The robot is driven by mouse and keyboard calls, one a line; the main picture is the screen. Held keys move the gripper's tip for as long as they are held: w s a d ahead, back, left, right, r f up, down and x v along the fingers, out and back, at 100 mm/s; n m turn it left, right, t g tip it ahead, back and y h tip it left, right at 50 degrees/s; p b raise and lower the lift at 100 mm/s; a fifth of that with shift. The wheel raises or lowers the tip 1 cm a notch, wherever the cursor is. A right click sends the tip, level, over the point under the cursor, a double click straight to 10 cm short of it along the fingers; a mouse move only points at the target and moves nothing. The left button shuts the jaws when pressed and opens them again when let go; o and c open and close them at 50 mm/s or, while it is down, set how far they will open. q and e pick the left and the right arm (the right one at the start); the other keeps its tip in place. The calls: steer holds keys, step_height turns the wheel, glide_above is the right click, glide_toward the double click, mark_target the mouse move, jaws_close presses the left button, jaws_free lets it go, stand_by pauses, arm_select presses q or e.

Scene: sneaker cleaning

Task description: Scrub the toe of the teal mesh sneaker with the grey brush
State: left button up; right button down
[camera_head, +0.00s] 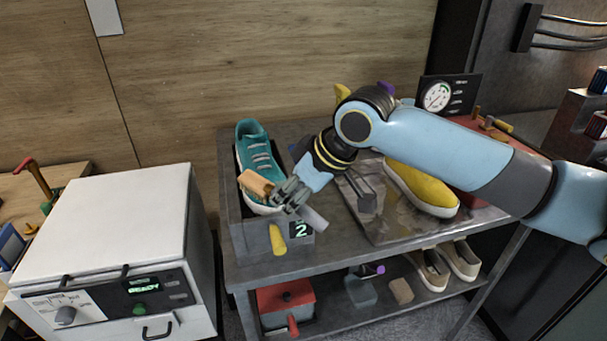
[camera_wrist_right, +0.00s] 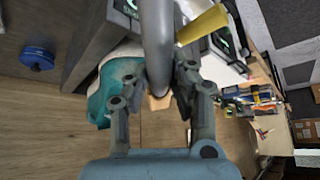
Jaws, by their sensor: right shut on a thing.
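The teal mesh sneaker (camera_head: 256,152) with a white sole sits on a grey stand (camera_head: 245,235) marked 2, its toe toward me. My right gripper (camera_head: 290,194) is shut on the grey brush (camera_head: 313,218). The brush's grey handle sticks out to the lower right, and a tan block (camera_head: 257,184) at its other end lies over the toe. I cannot tell whether it presses on the mesh. In the right wrist view the handle (camera_wrist_right: 157,45) runs between the fingers, with the sneaker (camera_wrist_right: 115,80) just beyond. My left gripper is not in view.
A yellow sneaker (camera_head: 425,187) lies on a stained tray (camera_head: 385,232) to the right, beneath my right arm. A yellow handle (camera_head: 277,238) projects from the stand's front. A white machine (camera_head: 115,220) reading READY stands left. Cream shoes (camera_head: 459,259) and a red box (camera_head: 286,302) are below.

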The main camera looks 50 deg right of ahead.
steer(key=shift+w+a, duration=0.4)
steer(key=shift+a, duration=0.25)
step_height(320, 180, up, 6)
steer(key=s+p, duration=0.1)
steer(key=p, duration=0.2)
steer(key=shift+s+a, duration=0.15)
steer(key=shift+a, duration=0.2)
steer(key=shift+s+a+r, duration=0.1)
steer(key=shift+s+r, duration=0.05)
steer(key=shift+r, duration=0.55)
steer(key=shift+s+a+r, duration=0.1)
steer(key=shift+s+r, duration=0.05)
steer(key=shift+r, duration=0.55)
